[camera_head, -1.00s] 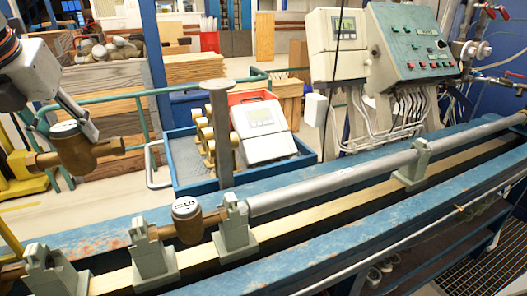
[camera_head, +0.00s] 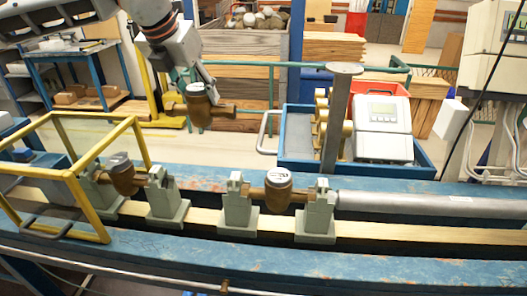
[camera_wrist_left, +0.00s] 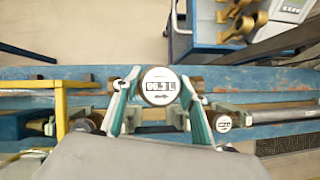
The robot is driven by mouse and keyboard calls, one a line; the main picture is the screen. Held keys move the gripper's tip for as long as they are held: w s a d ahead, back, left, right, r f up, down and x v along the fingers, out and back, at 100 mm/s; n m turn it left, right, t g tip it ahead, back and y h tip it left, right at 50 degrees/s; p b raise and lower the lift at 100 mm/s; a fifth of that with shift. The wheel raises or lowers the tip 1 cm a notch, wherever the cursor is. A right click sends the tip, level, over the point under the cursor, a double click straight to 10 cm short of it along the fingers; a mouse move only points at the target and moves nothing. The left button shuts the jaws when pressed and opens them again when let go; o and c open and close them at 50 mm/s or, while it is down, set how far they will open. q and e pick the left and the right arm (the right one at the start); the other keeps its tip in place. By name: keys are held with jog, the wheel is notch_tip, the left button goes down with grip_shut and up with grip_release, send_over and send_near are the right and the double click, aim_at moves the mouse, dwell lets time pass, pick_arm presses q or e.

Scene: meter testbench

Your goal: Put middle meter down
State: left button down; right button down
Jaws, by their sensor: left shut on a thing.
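My left gripper (camera_head: 205,82) is shut on a brass water meter (camera_head: 199,108) and holds it in the air behind and above the bench. In the left wrist view the held meter (camera_wrist_left: 159,92) shows a round white face with digits and an arrow, between the two fingers of the gripper (camera_wrist_left: 157,106). A second meter (camera_head: 278,187) sits on the bench between two grey-green clamps. A third meter (camera_head: 124,178) is at the left, beside the yellow frame. Between these two meters is an empty gap (camera_head: 202,216) between clamps. My right gripper is not in view.
The yellow frame (camera_head: 137,146) stands at the bench's left end. Grey-green clamps (camera_head: 165,198) line the blue bench (camera_head: 390,255), with a steel pipe (camera_head: 420,204) at the right. Behind are a post (camera_head: 335,120) and a blue tray (camera_head: 425,166) carrying a display box (camera_head: 383,130).

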pick_arm(q)
notch_tip(320, 180, down, 20)
jog(key=shift+r, duration=0.1)
dwell(0.6)
jog(key=c, duration=1.2)
grip_release()
jog(key=shift+f, duration=0.25)
jog(key=shift+r, duration=0.1)
